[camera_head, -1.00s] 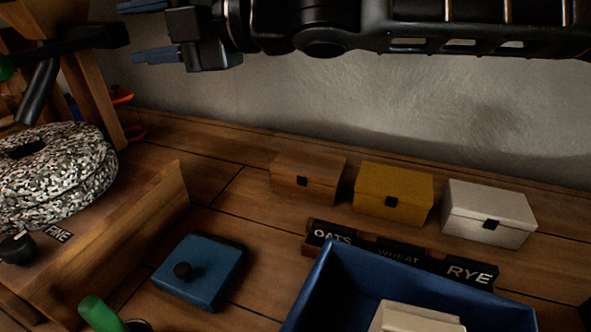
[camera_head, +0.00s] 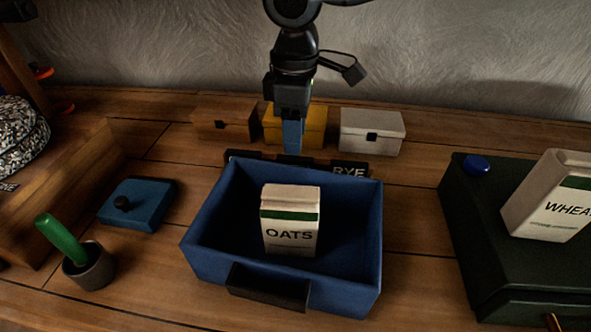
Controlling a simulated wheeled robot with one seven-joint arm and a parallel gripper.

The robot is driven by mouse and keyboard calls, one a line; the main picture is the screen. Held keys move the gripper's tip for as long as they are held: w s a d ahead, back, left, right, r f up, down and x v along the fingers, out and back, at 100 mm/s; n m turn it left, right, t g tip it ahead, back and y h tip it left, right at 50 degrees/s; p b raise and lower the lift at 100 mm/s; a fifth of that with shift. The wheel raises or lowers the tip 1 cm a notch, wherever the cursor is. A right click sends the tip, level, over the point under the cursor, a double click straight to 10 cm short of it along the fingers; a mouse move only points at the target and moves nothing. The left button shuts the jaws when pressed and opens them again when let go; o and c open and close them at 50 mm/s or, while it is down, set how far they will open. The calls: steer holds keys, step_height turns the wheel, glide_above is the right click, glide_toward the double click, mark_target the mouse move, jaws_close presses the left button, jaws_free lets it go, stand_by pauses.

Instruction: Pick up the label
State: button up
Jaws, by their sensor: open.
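A low dark rack of black label plates (camera_head: 350,171) stands on the bench behind the blue bin. The plate marked RYE shows at its right end. The rest of the rack is partly hidden by the bin's back wall and my gripper, and its lettering cannot be read. My gripper (camera_head: 292,147) points down with its blue fingers over the middle of the rack, in front of the yellow box. It is open, seen edge-on. Whether the fingers are around a plate or only above it, I cannot tell.
The blue bin (camera_head: 206,247) holds an OATS carton (camera_head: 291,222). Brown (camera_head: 222,125), yellow (camera_head: 314,124) and white (camera_head: 372,131) boxes stand behind the rack. A WHEAT carton (camera_head: 552,197) is on a dark green case (camera_head: 470,245). A blue lid (camera_head: 145,206) and a cup (camera_head: 90,268) are left.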

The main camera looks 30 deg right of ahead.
mark_target(295, 158)
steer(key=shift+f, duration=2.7)
steer(key=shift+c, duration=0.4)
jaws_close()
